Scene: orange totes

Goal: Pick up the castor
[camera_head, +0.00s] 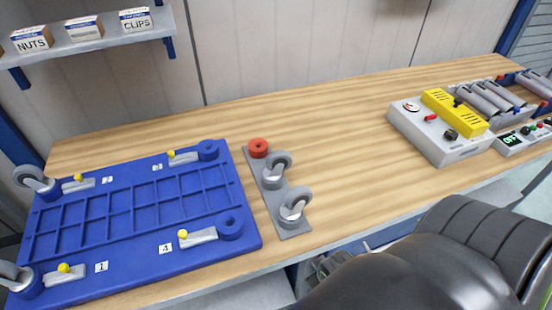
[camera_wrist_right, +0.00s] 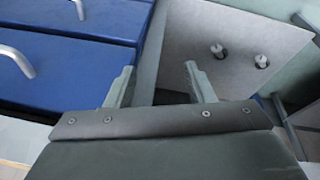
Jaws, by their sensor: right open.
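Two castors with grey wheels, one farther back (camera_head: 275,168) and one nearer (camera_head: 294,206), stand on a narrow grey plate (camera_head: 290,228) on the workbench. Two more castors sit at the left corners of the blue board, one at the back (camera_head: 35,180) and one at the front (camera_head: 12,275), partly cut off. My right gripper (camera_wrist_right: 159,68) is open and empty in the right wrist view, with blue drawers and a grey panel beyond it. No castor shows there. My dark right arm fills the lower right of the head view. My left gripper is not in view.
The blue board (camera_head: 140,262) has yellow-knobbed clamps and round corner seats. A red ring (camera_head: 258,148) lies at the plate's back end. A grey control box (camera_head: 440,142) with a yellow top stands right. The bench middle (camera_head: 340,140) is clear. A shelf (camera_head: 100,42) holds small boxes.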

